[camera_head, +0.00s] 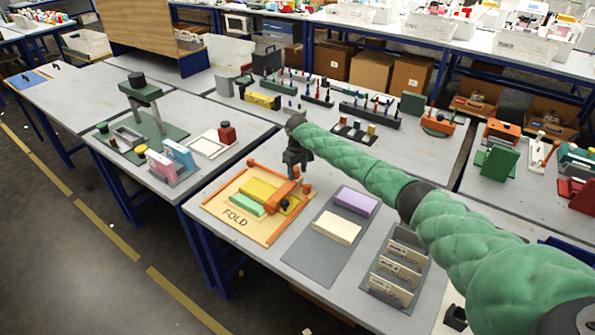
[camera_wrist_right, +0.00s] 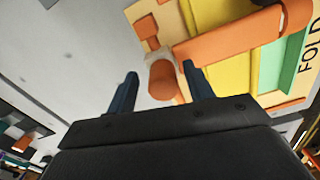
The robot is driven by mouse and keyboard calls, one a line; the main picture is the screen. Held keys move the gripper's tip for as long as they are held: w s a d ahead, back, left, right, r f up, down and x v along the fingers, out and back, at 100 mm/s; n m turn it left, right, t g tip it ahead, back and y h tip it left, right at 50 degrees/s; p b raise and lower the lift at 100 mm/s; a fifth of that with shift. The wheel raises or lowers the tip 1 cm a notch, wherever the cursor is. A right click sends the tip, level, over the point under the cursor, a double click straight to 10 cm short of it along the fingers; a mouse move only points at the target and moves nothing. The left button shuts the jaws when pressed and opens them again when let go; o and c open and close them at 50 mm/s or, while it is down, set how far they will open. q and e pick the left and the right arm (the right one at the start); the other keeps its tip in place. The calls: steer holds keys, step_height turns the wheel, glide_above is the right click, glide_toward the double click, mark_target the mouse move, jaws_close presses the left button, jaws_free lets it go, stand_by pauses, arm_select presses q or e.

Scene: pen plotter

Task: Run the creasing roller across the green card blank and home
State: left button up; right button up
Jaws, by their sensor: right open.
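The FOLD board (camera_head: 217,206) lies on the near table with an orange frame. The green card blank (camera_head: 246,205) lies on it beside yellow pieces (camera_head: 257,189). The orange creasing roller bar (camera_head: 277,197) crosses the board from its right side; the bar also shows in the right wrist view (camera_wrist_right: 232,38). My right gripper (camera_head: 297,174) is above the board's far right edge, pointing down. In the right wrist view its open fingers (camera_wrist_right: 160,72) stand either side of an orange cylindrical handle (camera_wrist_right: 162,80) near the bar's end. Whether they touch it I cannot tell. My left gripper is out of view.
To the right, a grey mat (camera_head: 306,254) holds a cream block (camera_head: 337,226) and a purple block (camera_head: 357,201). A green press (camera_head: 152,125) is on the table to the left.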

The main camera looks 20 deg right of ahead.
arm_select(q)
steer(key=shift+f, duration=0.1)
arm_select(e)
steer(key=shift+r, duration=0.1)
steer(key=shift+w+r, duration=0.1)
steer(key=shift+r, duration=0.15)
step_height(320, 180, up, 6)
steer(key=b, duration=0.2)
steer(key=shift+f+b, duration=0.15)
steer(key=shift+b, duration=0.25)
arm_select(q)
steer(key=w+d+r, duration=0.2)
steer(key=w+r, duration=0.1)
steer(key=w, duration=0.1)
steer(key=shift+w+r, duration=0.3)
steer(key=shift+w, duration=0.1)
arm_select(e)
steer(key=shift+r, duration=0.75)
